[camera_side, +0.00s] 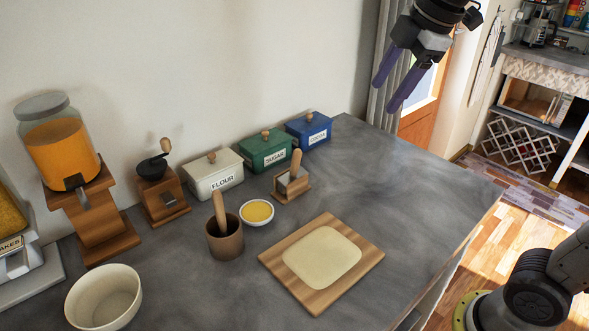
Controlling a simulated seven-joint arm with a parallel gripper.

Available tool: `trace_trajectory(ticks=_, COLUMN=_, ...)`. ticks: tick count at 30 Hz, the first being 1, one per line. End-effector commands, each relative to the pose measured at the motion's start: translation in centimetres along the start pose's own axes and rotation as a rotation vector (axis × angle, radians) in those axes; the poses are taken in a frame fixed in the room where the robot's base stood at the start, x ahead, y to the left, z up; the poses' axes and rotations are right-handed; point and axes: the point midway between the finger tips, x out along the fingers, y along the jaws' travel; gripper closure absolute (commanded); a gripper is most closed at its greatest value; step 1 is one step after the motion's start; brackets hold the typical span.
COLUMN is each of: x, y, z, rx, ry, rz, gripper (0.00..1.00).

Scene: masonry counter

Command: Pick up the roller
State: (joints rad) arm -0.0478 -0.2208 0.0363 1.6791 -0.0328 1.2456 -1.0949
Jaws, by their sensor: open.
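What looks like the roller (296,165) stands at the middle of the counter, its wooden handle pointing up and tilted slightly. Its lower part sits in a small wooden holder (291,192) with a grey piece showing; the roller's lower end is hard to make out. My gripper (386,97) hangs high at the upper right, above and to the right of the roller. Its two purple fingers are apart, pointing down-left, with nothing between them.
Flour (213,178), sugar (265,154) and cocoa (308,131) boxes stand behind the holder. A mortar with pestle (225,242), a yellow-filled bowl (257,223) and a board with flat dough (369,254) are in front. The counter's right side is clear.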

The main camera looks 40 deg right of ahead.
Motion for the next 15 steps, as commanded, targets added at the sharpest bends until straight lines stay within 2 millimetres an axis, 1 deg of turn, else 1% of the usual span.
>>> trace_trajectory(ticks=1, x=0.9, y=2.0, z=-1.3, rx=-0.064, ry=-0.009, rz=-0.020, gripper=0.38)
trace_trajectory(ticks=3, x=2.2, y=4.2, z=-2.8, rx=-0.145, ry=-0.018, rz=-0.044, gripper=0.38)
trace_trajectory(ticks=5, x=3.6, y=5.8, z=-4.1, rx=-0.203, ry=-0.024, rz=-0.065, gripper=0.38)
trace_trajectory(ticks=7, x=5.5, y=7.4, z=-5.4, rx=-0.253, ry=-0.032, rz=-0.092, gripper=0.38)
trace_trajectory(ticks=9, x=7.6, y=8.7, z=-6.6, rx=-0.278, ry=-0.039, rz=-0.115, gripper=0.38)
trace_trajectory(ticks=12, x=10.4, y=9.7, z=-7.9, rx=-0.288, ry=-0.049, rz=-0.145, gripper=0.38)
trace_trajectory(ticks=15, x=12.8, y=9.7, z=-8.4, rx=-0.296, ry=-0.060, rz=-0.179, gripper=0.38)
